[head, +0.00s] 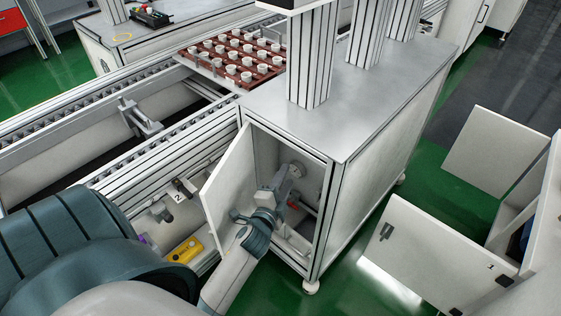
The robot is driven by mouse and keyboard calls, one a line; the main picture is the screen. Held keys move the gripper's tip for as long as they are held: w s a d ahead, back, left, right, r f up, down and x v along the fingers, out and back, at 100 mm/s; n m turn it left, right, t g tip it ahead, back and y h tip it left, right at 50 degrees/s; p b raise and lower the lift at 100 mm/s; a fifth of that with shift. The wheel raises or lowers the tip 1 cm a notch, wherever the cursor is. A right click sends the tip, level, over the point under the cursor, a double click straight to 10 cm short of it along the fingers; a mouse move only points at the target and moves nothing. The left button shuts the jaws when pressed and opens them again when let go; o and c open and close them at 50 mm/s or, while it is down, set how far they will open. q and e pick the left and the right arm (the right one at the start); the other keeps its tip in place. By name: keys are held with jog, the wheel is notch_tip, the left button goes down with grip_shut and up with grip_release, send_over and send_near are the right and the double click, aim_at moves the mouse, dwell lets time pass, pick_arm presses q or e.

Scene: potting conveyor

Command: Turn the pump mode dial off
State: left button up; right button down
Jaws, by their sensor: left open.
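The cabinet (350,200) under the conveyor's metal top stands with its left door (230,180) swung open. Inside, a round pale dial (297,169) shows on the back wall, with a small red part (293,205) below it. My left gripper (287,178) reaches into the cabinet opening, close to the dial. It is open; I cannot tell whether it touches the dial. Part of the dial and the cabinet's inside is hidden by my gripper and wrist. My right gripper is not in view.
A red-brown tray of white pots (240,85) sits on the conveyor behind. A yellow control box (185,250) is on the frame at lower left. Another cabinet with open doors (425,245) stands at the right. Green floor lies between the cabinets.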

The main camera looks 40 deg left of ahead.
pick_arm(q)
jog(key=v, duration=0.4)
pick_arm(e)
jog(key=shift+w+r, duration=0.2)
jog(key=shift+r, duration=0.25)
pick_arm(q)
jog(key=shift+w, duration=0.1)
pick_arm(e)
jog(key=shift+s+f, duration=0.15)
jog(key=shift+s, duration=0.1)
